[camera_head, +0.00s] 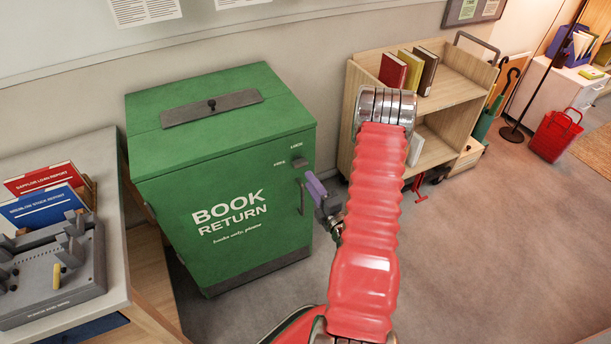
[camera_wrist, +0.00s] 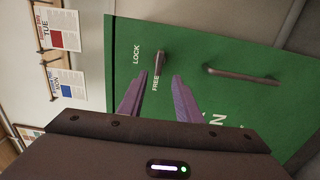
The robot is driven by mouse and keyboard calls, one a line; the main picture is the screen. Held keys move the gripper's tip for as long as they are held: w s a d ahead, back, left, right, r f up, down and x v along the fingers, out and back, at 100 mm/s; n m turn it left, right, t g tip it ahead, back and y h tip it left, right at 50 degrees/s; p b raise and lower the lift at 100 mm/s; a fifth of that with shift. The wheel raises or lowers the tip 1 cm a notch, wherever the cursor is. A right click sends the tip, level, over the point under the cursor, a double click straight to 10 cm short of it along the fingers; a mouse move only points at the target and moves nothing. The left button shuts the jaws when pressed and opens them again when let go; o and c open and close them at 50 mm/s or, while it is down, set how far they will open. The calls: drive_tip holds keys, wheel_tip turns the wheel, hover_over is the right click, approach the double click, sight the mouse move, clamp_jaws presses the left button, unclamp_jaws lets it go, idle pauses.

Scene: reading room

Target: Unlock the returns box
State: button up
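The returns box (camera_head: 225,180) is a green cabinet lettered BOOK RETURN, standing against the wall with its door closed. A small dark lock knob (camera_head: 300,163) sits high on its front beside LOCK and FREE labels; I cannot tell surely which label it points to. In the wrist view the knob (camera_wrist: 161,60) lies just ahead of the fingertips, near the gap between them. My gripper (camera_wrist: 157,86) has two purple fingers standing apart and nothing held. In the head view my gripper (camera_head: 311,182) is just right of the box's front, near the knob.
A vertical door handle (camera_wrist: 240,76) is beside the knob, close to the right finger. A desk (camera_head: 115,225) with books and a grey device stands left. A wooden book cart (camera_head: 455,90) stands behind my arm.

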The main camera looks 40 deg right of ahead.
drive_tip(key=shift+v, duration=2.8)
drive_tip(key=shift+w+a, duration=0.1)
drive_tip(key=s+f+m+g+y, duration=0.1)
drive_tip(key=s+f+m+g, duration=0.35)
drive_tip(key=f+g, duration=0.2)
drive_tip(key=s+f+m+g+y, duration=0.1)
drive_tip(key=s+f+m+g, duration=0.4)
drive_tip(key=f, duration=0.3)
drive_tip(key=a+r+m+g+y, duration=0.1)
drive_tip(key=a+r+m+g, duration=0.3)
drive_tip(key=r, duration=0.6)
drive_tip(key=a+r+m+g, duration=0.1)
drive_tip(key=a+r+m, duration=0.35)
drive_tip(key=r, duration=0.45)
drive_tip(key=a+r+n+t+y, duration=0.2)
drive_tip(key=a+r+n+t, duration=0.1)
drive_tip(key=a+r, duration=2.1)
drive_tip(key=shift+s+r+t, duration=0.45)
drive_tip(key=shift+r+t, duration=0.2)
drive_tip(key=shift+t, duration=0.2)
